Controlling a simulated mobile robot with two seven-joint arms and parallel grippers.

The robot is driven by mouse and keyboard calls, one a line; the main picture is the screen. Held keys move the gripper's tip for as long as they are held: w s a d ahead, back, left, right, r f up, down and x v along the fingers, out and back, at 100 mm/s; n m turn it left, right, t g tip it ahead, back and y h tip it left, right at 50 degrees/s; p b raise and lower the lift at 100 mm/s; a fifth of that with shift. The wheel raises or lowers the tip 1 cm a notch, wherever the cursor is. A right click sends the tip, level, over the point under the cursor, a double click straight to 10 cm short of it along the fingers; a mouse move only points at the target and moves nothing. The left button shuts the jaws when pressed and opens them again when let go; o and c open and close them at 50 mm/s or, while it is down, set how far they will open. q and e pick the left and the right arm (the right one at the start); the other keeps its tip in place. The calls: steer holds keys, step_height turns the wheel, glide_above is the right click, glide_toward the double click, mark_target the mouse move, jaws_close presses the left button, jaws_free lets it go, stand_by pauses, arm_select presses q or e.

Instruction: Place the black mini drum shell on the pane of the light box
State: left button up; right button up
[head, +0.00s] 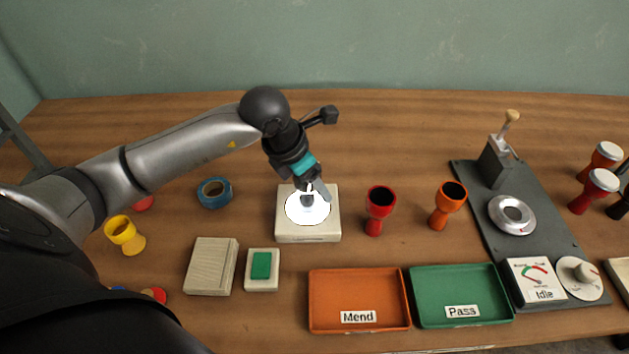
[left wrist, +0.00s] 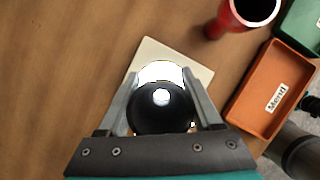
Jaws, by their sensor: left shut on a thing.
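The black mini drum shell (left wrist: 160,118) is between the fingers of my left gripper (left wrist: 164,98), which is shut on it. In the left wrist view I look down its open mouth, and a bright spot shows through its middle. In the head view the shell (head: 308,200) is small and dark below my left gripper (head: 312,190), seen against the glowing white pane (head: 296,209) of the light box (head: 290,235). It looks about upright. I cannot tell whether its foot touches the pane. My right gripper is not in view.
A red shell (head: 380,208) and an orange shell (head: 447,204) stand right of the light box. In front are the orange Mend tray (head: 338,285) and green Pass tray (head: 440,283). Blue tape (head: 215,194) and a yellow shell (head: 125,236) are left. A grey press board (head: 530,235) is right.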

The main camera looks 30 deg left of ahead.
arm_select(q)
steer(key=shift+f, duration=0.15)
steer(key=o, duration=1.4)
steer(key=shift+r, duration=0.45)
steer(key=p+v, duration=0.1)
steer(key=v, duration=1)
steer(key=shift+s+a+r+p, duration=0.1)
steer(key=shift+s+r+p, duration=0.1)
steer(key=shift+p, duration=0.2)
